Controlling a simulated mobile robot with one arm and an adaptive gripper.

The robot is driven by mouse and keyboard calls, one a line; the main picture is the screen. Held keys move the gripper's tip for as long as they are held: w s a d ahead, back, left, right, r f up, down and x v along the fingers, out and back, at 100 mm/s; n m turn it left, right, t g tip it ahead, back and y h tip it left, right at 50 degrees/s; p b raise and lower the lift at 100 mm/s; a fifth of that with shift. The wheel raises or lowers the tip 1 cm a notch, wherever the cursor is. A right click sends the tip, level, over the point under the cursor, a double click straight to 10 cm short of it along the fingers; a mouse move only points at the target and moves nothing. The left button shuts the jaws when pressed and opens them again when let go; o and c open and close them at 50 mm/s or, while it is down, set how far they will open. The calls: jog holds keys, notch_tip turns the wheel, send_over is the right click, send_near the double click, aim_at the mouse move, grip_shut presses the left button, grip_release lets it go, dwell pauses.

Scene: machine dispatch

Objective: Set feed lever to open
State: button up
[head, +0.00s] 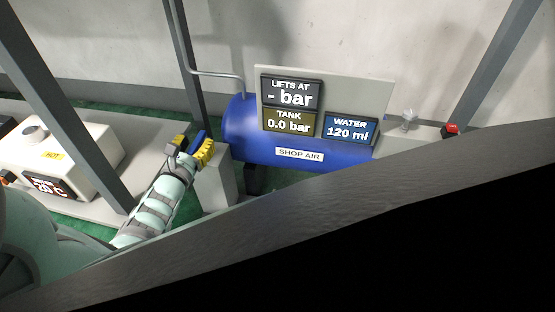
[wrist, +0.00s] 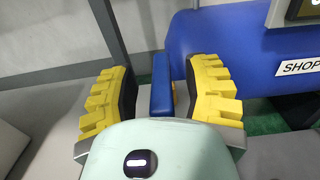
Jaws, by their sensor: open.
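A blue lever (wrist: 162,84), which I take for the feed lever, stands upright between the two yellow fingers of my gripper (wrist: 160,75) in the wrist view. My gripper is open, and a gap shows on each side of the lever. In the head view the blue lever (head: 197,138) shows between the yellow fingers of my gripper (head: 192,148), beside the left end of the blue tank (head: 235,125). The lower part of the lever is hidden, and I see no marking for its open position.
The tank carries a "SHOP AIR" label and panels reading tank 0.0 bar (head: 288,123) and water 120 ml (head: 348,131). A white box with a "HOT" label (head: 80,145) stands left. A red button (head: 451,130) is at right. Grey posts (head: 75,110) and a dark beam cross the view.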

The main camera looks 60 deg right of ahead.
jog(key=shift+w+d, duration=0.15)
jog(key=shift+d, duration=0.4)
jog(key=c, duration=0.8)
jog(key=shift+a, duration=0.1)
grip_shut()
